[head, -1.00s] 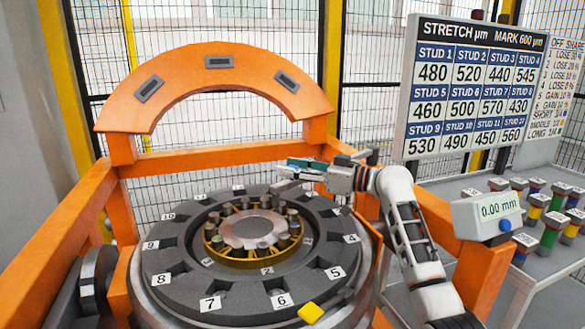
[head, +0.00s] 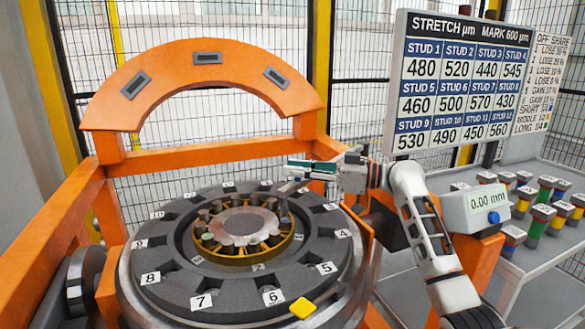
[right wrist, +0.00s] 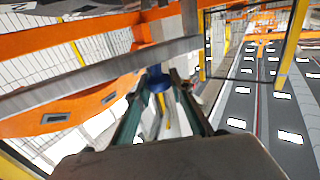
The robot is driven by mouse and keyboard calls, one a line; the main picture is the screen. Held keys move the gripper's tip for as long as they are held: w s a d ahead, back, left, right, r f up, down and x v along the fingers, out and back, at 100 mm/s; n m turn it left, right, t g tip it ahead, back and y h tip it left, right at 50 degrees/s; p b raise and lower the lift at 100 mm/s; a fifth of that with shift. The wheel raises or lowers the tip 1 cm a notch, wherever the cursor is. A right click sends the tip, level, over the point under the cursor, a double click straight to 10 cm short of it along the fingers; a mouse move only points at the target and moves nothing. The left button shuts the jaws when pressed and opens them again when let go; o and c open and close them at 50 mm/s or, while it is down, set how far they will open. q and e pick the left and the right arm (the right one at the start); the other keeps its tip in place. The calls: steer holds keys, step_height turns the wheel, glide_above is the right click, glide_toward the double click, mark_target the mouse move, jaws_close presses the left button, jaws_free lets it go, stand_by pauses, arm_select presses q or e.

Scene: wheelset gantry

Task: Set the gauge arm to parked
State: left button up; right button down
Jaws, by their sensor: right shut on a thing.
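My right gripper (head: 308,168) is at the far right side of the wheel, just above its rim. In the right wrist view, its two fingers (right wrist: 158,100) are shut on a small blue part (right wrist: 157,82), which I take to be the gauge arm's grip. A thin pale bar (head: 291,187) shows below the fingertips, over the rim; I cannot tell surely that it is the gauge arm. The gauge display (head: 487,198) reads 0.00 mm and has a blue knob. My left gripper is not in view.
The dark wheel (head: 170,257) with numbered blocks lies in an orange frame (head: 205,148) with an arch behind it. A yellow block (head: 303,308) sits on the near rim. A stretch board (head: 462,85) and a table (head: 520,262) with coloured studs stand at right.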

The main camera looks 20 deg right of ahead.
steer(key=c, duration=1.8)
jaws_free()
steer(key=shift+o, duration=0.2)
steer(key=shift+r, duration=0.1)
step_height(320, 180, up, 10)
steer(key=shift+f, duration=0.1)
